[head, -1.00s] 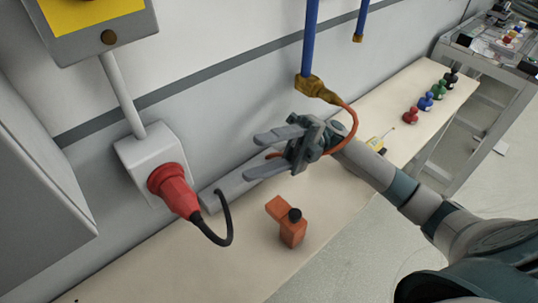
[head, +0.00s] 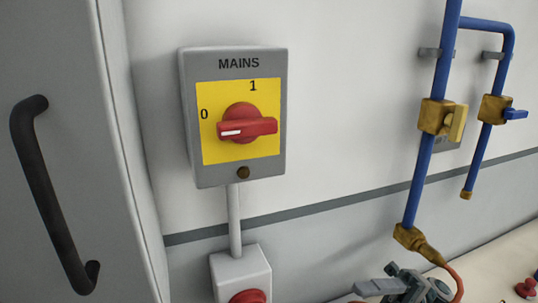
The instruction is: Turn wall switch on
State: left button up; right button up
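The wall switch (head: 193,120) is a grey box marked MAINS with a yellow plate. Its red knob (head: 245,127) has a horizontal handle, and the white mark on it is at the left end, on the side of the 0; the 1 is above the knob. My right gripper (head: 382,289) is at the bottom edge in the head view, below and right of the switch and well apart from it. It is partly cut off; one finger shows, and the earlier view shows its fingers spread and empty. My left gripper is not in view.
A grey cabinet door with a black handle (head: 45,200) stands at the left. A grey socket box (head: 240,270) with a red plug is below the switch. Blue pipes (head: 430,150) with brass valves and an orange hose are at the right. The wall around the switch is clear.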

aim_at(242, 123)
jog(key=k, duration=1.45)
